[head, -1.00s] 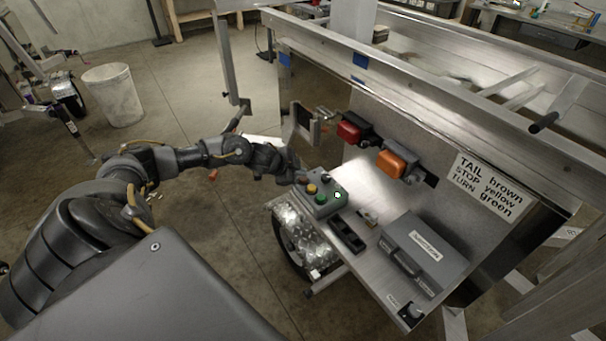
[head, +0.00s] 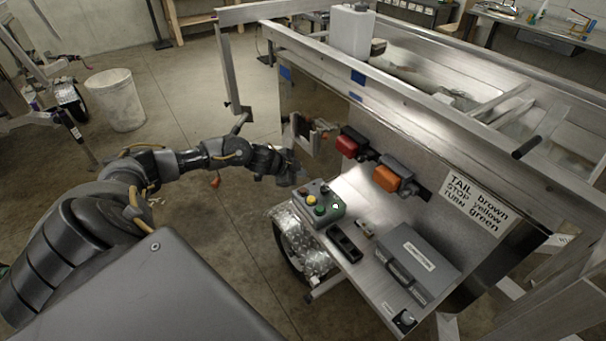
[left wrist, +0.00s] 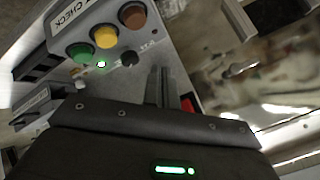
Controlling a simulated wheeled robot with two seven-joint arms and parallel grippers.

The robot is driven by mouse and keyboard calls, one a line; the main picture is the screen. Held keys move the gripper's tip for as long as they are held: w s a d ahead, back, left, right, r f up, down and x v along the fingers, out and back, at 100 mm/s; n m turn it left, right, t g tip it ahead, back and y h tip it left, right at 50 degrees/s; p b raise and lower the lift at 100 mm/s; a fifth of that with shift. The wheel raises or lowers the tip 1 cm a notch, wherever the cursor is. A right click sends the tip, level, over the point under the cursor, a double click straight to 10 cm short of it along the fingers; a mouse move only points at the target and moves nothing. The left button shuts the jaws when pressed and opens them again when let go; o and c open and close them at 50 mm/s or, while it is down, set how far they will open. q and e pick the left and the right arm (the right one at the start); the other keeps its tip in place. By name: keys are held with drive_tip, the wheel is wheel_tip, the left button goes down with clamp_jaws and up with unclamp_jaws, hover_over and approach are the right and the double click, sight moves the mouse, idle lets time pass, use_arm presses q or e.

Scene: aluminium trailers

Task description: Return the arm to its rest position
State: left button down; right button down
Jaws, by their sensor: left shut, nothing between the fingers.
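My left arm (head: 130,190) reaches in from the left in the head view. My left gripper (head: 298,176) is shut and empty, just behind and left of the grey button box (head: 322,207). The box has green, yellow and brown buttons and a small lit white-green lamp. In the left wrist view the box (left wrist: 150,48) lies ahead of the gripper (left wrist: 160,82), with its green, yellow and brown buttons and part of a CHECK label showing. The fingers look apart from the buttons. My right gripper is not in view.
The metal shelf (head: 365,284) carries a grey case (head: 418,262) and a black holder (head: 344,243). Red (head: 352,142) and orange (head: 393,175) lamps sit on the trailer panel behind. A wheel (head: 292,250) is below. A white bucket (head: 115,99) stands on open floor at left.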

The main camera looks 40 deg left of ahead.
use_arm(q)
drive_tip(key=shift+r, duration=0.45)
drive_tip(key=shift+d, duration=0.1)
